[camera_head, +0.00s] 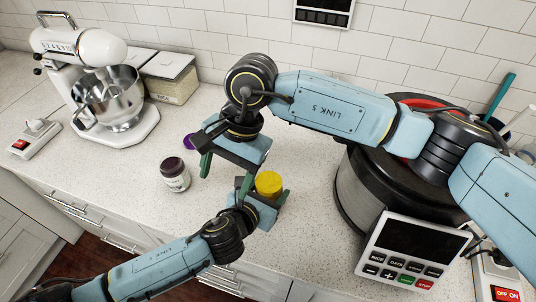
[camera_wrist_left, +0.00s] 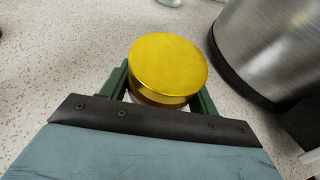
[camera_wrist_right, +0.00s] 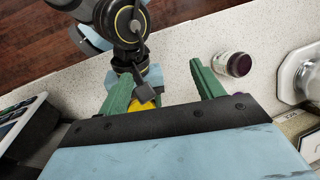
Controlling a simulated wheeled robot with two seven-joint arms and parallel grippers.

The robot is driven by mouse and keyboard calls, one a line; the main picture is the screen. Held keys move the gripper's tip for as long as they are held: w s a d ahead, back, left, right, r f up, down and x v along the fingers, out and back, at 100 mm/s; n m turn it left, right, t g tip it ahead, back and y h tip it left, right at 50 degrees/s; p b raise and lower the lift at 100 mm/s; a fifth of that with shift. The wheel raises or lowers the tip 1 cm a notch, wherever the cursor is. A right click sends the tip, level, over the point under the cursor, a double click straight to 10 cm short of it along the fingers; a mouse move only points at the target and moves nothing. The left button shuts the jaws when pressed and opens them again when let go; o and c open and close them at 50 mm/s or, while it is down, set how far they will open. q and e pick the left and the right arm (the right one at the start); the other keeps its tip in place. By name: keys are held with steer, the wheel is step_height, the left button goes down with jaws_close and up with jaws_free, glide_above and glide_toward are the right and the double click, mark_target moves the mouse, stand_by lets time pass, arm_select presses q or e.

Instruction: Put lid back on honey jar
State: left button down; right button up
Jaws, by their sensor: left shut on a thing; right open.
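A round yellow-gold lid (camera_head: 269,182) shows at the front middle of the counter. In the left wrist view, the gold lid (camera_wrist_left: 168,64) lies flat and appears to cover the top of the honey jar, whose body is mostly hidden. My left gripper (camera_head: 262,196) is shut around the jar from the front; its green fingers also show in the left wrist view (camera_wrist_left: 163,92). My right gripper (camera_head: 225,176) is open and empty, just left of the lid. In the right wrist view, a bit of the yellow lid (camera_wrist_right: 141,104) shows beside one finger, partly hidden.
A dark-lidded jar (camera_head: 174,174) stands left of both grippers, with a purple item (camera_head: 188,141) behind it. A large cooker (camera_head: 362,185) stands close on the right. A stand mixer (camera_head: 105,90) is at the back left. Counter between jar and mixer is clear.

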mark_target(267, 183)
steer(key=w+d+t+h, duration=0.1)
steer(key=w+d, duration=0.1)
steer(key=w+d+f+h, duration=0.1)
steer(key=w+d, duration=0.1)
steer(key=d, duration=0.1)
steer(key=w+d+n+t+h, duration=0.1)
steer(key=d, duration=0.2)
steer(key=shift+w+f+t+h, duration=0.2)
steer(key=shift+w+t+h, duration=0.1)
steer(key=shift+w, duration=0.1)
steer(key=shift+a, duration=0.1)
steer(key=shift+s, duration=0.1)
step_height(267, 183, down, 8)
steer(key=shift+f, duration=0.1)
